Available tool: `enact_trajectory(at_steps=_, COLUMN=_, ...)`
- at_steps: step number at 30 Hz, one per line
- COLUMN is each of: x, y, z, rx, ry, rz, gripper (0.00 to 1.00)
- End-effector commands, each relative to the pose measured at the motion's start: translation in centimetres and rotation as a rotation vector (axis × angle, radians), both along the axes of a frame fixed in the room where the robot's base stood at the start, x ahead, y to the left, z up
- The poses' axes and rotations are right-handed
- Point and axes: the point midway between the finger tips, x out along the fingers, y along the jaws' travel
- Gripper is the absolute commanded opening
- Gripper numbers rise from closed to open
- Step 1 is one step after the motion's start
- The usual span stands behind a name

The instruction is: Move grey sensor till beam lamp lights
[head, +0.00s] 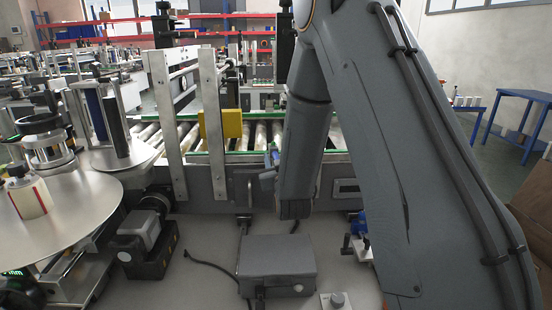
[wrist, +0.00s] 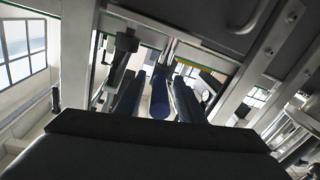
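My gripper (wrist: 157,88) shows in the wrist view as two dark finger-like shapes above a dark body. A blue cylinder (wrist: 160,98) shows between them. I cannot tell whether they touch it. In the head view my forearm hides most of the gripper, in front of the conveyor (head: 262,136). A small blue and grey part (head: 268,176) shows beside the forearm's left edge; I cannot tell what it is. I cannot make out the grey sensor or the beam lamp for certain.
A yellow box (head: 231,124) sits on metal uprights left of my arm. A grey box (head: 277,262) with a cable lies on the front plate. A blue-knobbed fitting (head: 359,226) stands right of it. A bottle (head: 26,192) stands on a round disc (head: 85,205) at left.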

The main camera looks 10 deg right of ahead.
Motion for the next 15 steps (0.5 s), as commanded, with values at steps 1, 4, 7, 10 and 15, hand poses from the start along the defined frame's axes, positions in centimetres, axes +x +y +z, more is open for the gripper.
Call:
enact_trajectory(at_steps=1, x=-0.01, y=-0.01, z=0.00, rx=0.000, ry=0.000, rz=0.000, gripper=0.36)
enact_trajectory(at_steps=4, x=-0.02, y=-0.01, z=0.01, rx=0.000, ry=0.000, rz=0.000, gripper=0.24)
enact_trajectory(at_steps=7, x=-0.02, y=-0.01, z=0.01, rx=0.000, ry=0.000, rz=0.000, gripper=0.07)
enact_trajectory(at_steps=10, x=-0.03, y=0.00, z=0.02, rx=0.000, ry=0.000, rz=0.000, gripper=0.00)
enact_trajectory(at_steps=15, x=0.05, y=0.19, z=0.03, rx=0.000, ry=-0.002, rz=-0.017, gripper=0.00)
